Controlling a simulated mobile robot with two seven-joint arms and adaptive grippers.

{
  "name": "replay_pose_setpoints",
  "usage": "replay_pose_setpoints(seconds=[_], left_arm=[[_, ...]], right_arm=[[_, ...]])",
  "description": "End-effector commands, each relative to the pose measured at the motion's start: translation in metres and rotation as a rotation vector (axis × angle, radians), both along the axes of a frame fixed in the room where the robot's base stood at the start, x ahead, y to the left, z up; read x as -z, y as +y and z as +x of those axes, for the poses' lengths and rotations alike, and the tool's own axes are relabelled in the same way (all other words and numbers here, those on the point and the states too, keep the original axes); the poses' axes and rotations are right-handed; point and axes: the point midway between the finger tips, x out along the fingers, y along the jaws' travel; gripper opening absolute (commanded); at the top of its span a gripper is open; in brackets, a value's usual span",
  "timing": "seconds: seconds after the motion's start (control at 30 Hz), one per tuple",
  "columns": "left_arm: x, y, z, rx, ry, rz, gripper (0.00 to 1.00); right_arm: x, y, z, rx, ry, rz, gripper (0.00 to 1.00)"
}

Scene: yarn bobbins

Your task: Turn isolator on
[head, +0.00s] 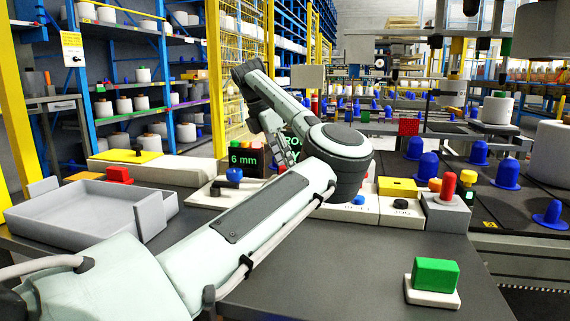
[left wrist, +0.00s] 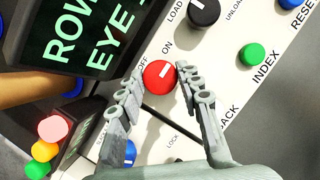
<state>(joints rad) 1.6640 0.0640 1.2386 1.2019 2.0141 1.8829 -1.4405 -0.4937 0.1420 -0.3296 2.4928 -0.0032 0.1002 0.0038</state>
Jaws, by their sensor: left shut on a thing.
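The isolator is a red knob (left wrist: 159,75) with a white line, on a white panel (left wrist: 215,65) with OFF and ON labels, in the left wrist view. The line slants up and right; ON is printed above the knob and OFF at its upper left. My left gripper (left wrist: 162,80) is shut on the red knob, one finger on each side. In the head view my left gripper (head: 284,152) is partly seen behind my arm, which hides the red knob there. My right gripper is not in view.
A black knob (left wrist: 203,12), a green button (left wrist: 251,54) and a display (left wrist: 85,30) are close by. In the head view a grey tray (head: 75,222) stands left, and a green block (head: 436,273) on a white base stands front right. The front table is mostly clear.

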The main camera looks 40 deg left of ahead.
Motion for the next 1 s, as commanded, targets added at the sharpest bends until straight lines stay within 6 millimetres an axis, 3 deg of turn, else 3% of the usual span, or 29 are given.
replay_pose_setpoints(seconds=[0.2, 0.23, 0.37, 0.73, 0.87, 1.0], left_arm=[[-0.001, 0.0, 0.0, 0.0, -0.002, 0.002, 0.06], [-0.001, 0.0, 0.0, 0.0, -0.002, 0.002, 0.38], [-0.001, 0.0, 0.0, 0.0, -0.001, 0.001, 0.55], [-0.005, 0.001, -0.001, -0.001, -0.002, 0.0, 0.56], [-0.021, 0.003, -0.007, 0.0, -0.004, 0.0, 0.56], [-0.049, 0.006, -0.018, -0.001, -0.006, 0.001, 0.56]], right_arm=[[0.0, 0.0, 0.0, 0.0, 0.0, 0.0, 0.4], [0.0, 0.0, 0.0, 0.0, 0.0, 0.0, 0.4], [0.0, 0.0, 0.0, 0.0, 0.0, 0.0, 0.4], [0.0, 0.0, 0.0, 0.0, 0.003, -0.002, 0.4], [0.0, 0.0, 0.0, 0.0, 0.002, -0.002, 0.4], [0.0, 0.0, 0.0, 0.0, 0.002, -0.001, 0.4]])
